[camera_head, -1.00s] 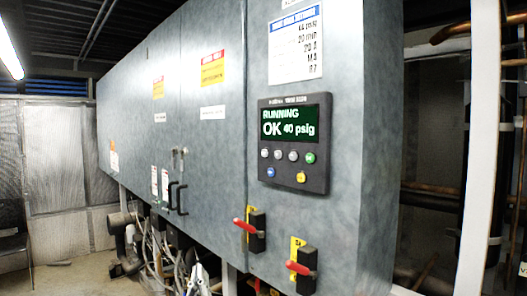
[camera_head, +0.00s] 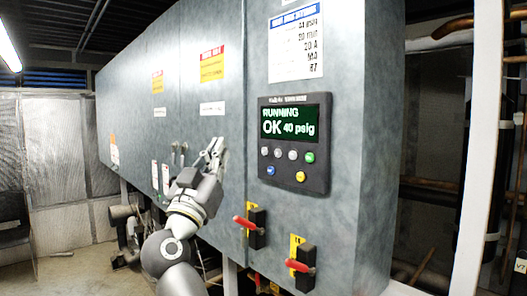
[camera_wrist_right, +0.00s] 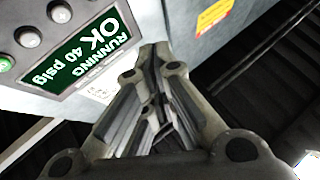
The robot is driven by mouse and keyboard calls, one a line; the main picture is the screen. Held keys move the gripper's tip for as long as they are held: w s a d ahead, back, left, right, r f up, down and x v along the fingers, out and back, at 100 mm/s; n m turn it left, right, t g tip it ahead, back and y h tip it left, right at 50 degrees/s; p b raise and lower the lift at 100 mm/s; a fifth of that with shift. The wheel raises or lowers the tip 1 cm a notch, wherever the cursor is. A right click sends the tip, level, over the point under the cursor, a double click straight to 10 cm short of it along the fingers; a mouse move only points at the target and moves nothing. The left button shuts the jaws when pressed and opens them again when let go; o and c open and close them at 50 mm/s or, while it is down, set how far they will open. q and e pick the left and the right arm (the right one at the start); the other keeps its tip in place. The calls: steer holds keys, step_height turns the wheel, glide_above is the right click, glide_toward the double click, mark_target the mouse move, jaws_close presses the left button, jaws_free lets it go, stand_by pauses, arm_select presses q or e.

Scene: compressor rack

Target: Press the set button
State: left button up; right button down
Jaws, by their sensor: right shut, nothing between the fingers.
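The dark control panel (camera_head: 318,180) is on the grey cabinet front in the head view. Its screen (camera_head: 290,123) reads "RUNNING OK 40 psig". Below it are several grey buttons (camera_head: 278,153), a green button (camera_head: 310,157), a blue button (camera_head: 270,171) and a yellow button (camera_head: 300,176). Their labels are too small to read, so I cannot tell which is set. My right gripper (camera_head: 216,148) is shut and empty, left of the panel and apart from the buttons. In the wrist view, the gripper (camera_wrist_right: 158,60) is beside the screen (camera_wrist_right: 90,48). My left gripper is not in view.
Two red-handled switches, one left (camera_head: 245,223) and one right (camera_head: 299,266), stick out below the panel. A white upright post (camera_head: 483,130) and pipes stand at right.

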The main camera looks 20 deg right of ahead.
mark_target(265, 151)
steer(key=w+d+b, duration=0.1)
steer(key=w+d, duration=0.2)
steer(key=d, duration=0.5)
steer(key=shift+d+b, duration=0.2)
steer(key=shift+b, duration=0.1)
stand_by(1.5)
steer(key=shift+w+d+p, duration=0.15)
steer(key=shift+d+p, duration=0.25)
steer(key=shift+p, duration=0.45)
